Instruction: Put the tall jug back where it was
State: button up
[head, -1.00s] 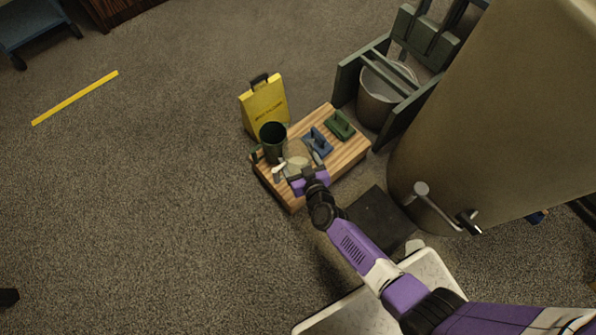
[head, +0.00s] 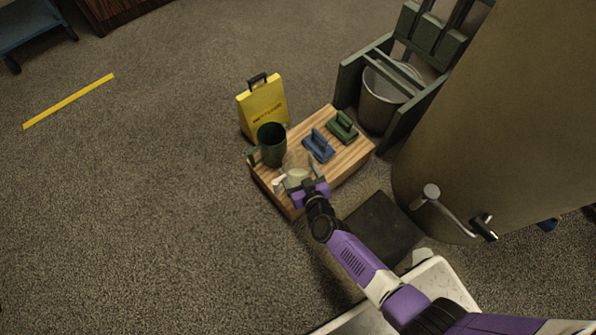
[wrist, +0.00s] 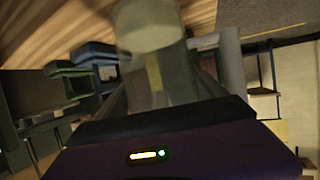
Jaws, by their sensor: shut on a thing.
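A pale, see-through jug (head: 297,165), which I take for the tall jug, is at the near left part of a low wooden table (head: 345,172). My gripper (head: 308,186) is shut on it from the near side. In the wrist view the clear jug (wrist: 150,80) stretches out from the jaws to a pale round end. I cannot tell whether it rests on the tabletop or hangs just above it. A white piece shows at its left side. A dark green jug (head: 271,146) stands just behind and left of it.
A blue float-like tool (head: 319,148) and a green one (head: 342,128) lie on the table's right half. A yellow sign (head: 262,105) stands behind. A grey bucket (head: 382,100) in a green frame and a big tan cylinder (head: 480,110) with a crank flank the right.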

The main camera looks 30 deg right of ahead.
jog(key=o, duration=2)
jog(key=shift+f, duration=0.1)
jog(key=shift+o, duration=0.2)
jog(key=shift+r, duration=0.25)
jog(key=p+v, duration=0.5)
jog(key=v, duration=0.7)
jog(key=shift+p, duration=0.35)
jog(key=shift+f, duration=0.1)
